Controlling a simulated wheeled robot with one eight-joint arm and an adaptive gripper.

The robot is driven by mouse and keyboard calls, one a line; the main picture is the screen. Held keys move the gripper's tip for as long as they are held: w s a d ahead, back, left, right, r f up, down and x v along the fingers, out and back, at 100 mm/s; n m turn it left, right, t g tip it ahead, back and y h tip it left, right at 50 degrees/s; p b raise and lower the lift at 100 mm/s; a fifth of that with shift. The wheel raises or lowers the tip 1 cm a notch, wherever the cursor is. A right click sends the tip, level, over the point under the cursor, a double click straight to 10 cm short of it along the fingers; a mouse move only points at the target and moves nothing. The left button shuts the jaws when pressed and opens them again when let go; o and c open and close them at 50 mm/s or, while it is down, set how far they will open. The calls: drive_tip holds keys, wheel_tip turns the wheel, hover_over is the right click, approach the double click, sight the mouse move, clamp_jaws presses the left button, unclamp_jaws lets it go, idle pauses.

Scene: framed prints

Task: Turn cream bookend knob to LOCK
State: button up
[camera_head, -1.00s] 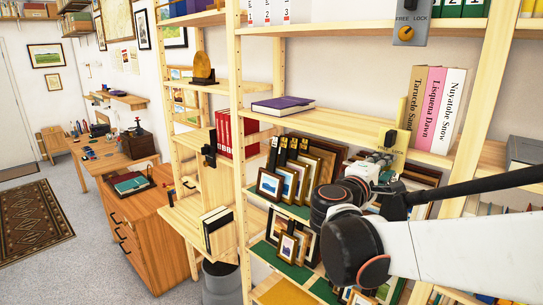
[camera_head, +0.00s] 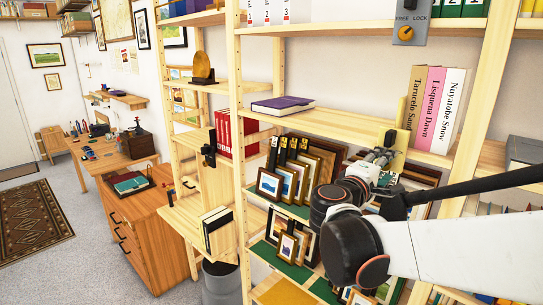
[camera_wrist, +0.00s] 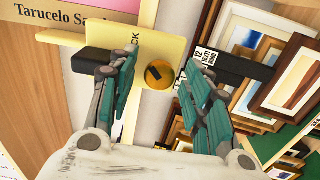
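The cream bookend (camera_wrist: 176,22) fills the upper middle of the wrist view, with the letters "CK" visible beside my left finger. Its round orange-yellow knob (camera_wrist: 158,74) has a dark mark across it. My gripper (camera_wrist: 158,62) is open, with one teal-grey finger on each side of the knob and visible gaps between. I cannot tell whether the fingertips are level with the knob in depth. In the head view, my gripper (camera_head: 378,160) is in front of the bookend (camera_head: 401,113), below the upright books, and hides the knob and its lettering.
Framed prints (camera_wrist: 290,75) stand close to my right finger. A black block (camera_wrist: 92,60) lies behind my left finger. Another orange knob (camera_head: 406,33) on a grey plate marked FREE and LOCK is higher up.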

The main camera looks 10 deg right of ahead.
drive_tip(key=v, duration=1.1)
drive_tip(key=shift+s+a, duration=0.25)
drive_tip(key=shift+a, duration=0.1)
drive_tip(key=s+d+f+m+g+y+b, duration=0.1)
drive_tip(key=s+f+g+y+b, duration=0.15)
drive_tip(key=f, duration=0.55)
drive_tip(key=s+d+f+m+g+y+b, duration=0.1)
drive_tip(key=s+f+m+y+b, duration=0.2)
drive_tip(key=f, duration=0.6)
drive_tip(key=s+a+f+m+y+b, duration=0.3)
drive_tip(key=s+a+f+y+b, duration=0.4)
drive_tip(key=f, duration=0.5)
drive_tip(key=shift+s+a+f+y+b, duration=0.35)
drive_tip(key=shift+s+a+y, duration=0.45)
drive_tip(key=shift+a, duration=0.35)
